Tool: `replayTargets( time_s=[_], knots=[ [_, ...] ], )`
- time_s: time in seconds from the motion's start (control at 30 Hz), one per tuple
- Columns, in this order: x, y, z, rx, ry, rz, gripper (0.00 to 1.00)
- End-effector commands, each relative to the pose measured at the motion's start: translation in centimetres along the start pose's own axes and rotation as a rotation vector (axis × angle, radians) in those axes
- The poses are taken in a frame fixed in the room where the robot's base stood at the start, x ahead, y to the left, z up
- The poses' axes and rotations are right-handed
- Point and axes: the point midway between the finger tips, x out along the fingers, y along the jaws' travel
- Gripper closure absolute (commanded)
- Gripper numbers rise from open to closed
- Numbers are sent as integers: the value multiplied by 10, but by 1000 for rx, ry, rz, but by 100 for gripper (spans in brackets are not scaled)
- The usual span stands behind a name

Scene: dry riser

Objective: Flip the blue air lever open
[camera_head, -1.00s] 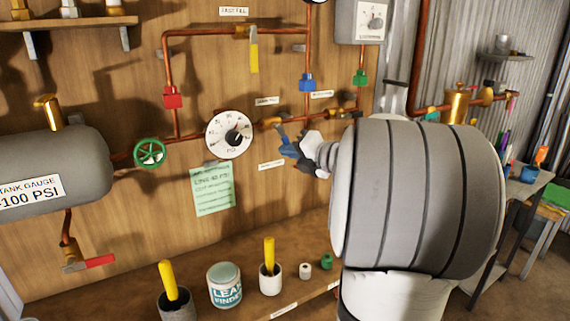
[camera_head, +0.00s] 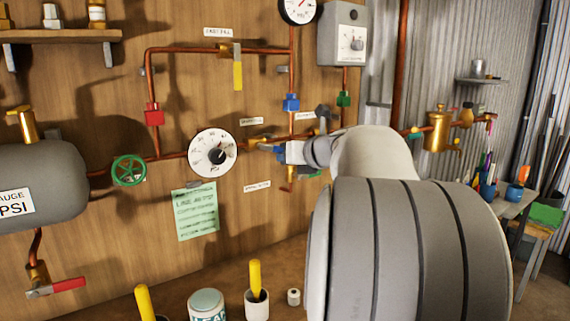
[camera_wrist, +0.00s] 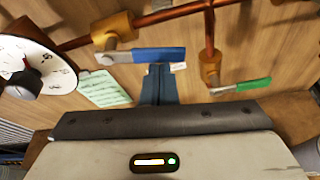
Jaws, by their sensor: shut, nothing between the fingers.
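In the wrist view the blue lever (camera_wrist: 145,55) lies along the copper pipe, fixed to a brass valve (camera_wrist: 112,32) at its left end. My gripper (camera_wrist: 160,68) is shut and empty. Its fingertips are just below the right half of the lever in the picture, overlapping its lower edge; I cannot tell whether they touch it. In the head view my gripper (camera_head: 281,153) is at the pipe run right of the white dial, where its bluish fingers and the lever are hard to tell apart. My wrist hides part of the valve area.
A green lever (camera_wrist: 240,87) on a downward branch sits close on the right of my fingers. The white dial gauge (camera_head: 213,153) is on the left, with a green note (camera_head: 195,211) below it. A yellow lever (camera_head: 238,74) hangs above. Cups and a can stand below the wall.

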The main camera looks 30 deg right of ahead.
Motion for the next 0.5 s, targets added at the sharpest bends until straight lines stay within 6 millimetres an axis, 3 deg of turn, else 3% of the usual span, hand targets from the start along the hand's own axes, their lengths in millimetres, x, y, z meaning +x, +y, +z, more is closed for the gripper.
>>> replayTargets(
  time_s=[0.5],
  knots=[
    [0,15,2,4,0,2,100]
  ],
)
